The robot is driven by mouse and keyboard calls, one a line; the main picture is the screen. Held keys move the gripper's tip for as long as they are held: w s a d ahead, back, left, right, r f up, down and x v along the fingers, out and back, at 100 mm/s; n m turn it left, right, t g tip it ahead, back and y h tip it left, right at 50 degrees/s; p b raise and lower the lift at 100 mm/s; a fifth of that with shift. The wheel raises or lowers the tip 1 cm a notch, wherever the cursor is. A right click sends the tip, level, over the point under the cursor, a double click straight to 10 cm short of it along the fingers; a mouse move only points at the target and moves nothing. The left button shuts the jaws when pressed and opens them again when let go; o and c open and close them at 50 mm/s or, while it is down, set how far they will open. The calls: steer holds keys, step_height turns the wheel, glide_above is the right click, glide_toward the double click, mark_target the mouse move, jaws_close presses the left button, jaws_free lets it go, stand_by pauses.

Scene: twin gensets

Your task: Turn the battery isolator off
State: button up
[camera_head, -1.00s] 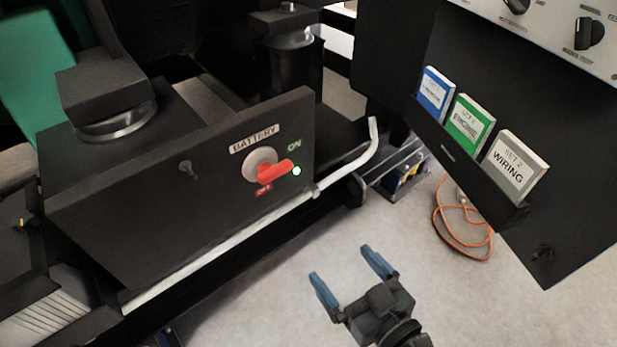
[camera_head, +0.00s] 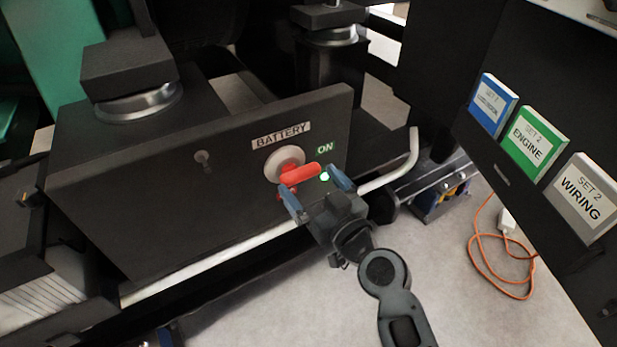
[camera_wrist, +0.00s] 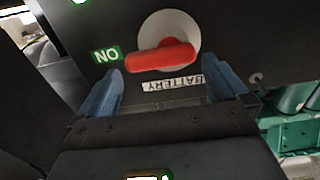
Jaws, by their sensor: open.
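The battery isolator is a red handle (camera_head: 301,174) on a round pale disc (camera_head: 285,160), set in a dark panel (camera_head: 120,215) under a BATTERY label. The handle points right toward the green ON label (camera_head: 325,149), and a green light glows near its tip. A red label below the disc is mostly hidden by a finger. My gripper (camera_head: 314,190) is open, its blue fingers in front of the panel on either side of the handle's lower area. In the wrist view the handle (camera_wrist: 160,58) lies crosswise just beyond the open fingers (camera_wrist: 165,92). Contact cannot be told.
A white pipe (camera_head: 220,262) runs along the panel's lower edge and bends up at the right. A dark board with several binders (camera_head: 541,138) stands at right. An orange cable (camera_head: 480,262) lies on the floor. The floor at lower middle is clear.

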steer(key=shift+x, duration=1.05)
steer(key=c, duration=0.7)
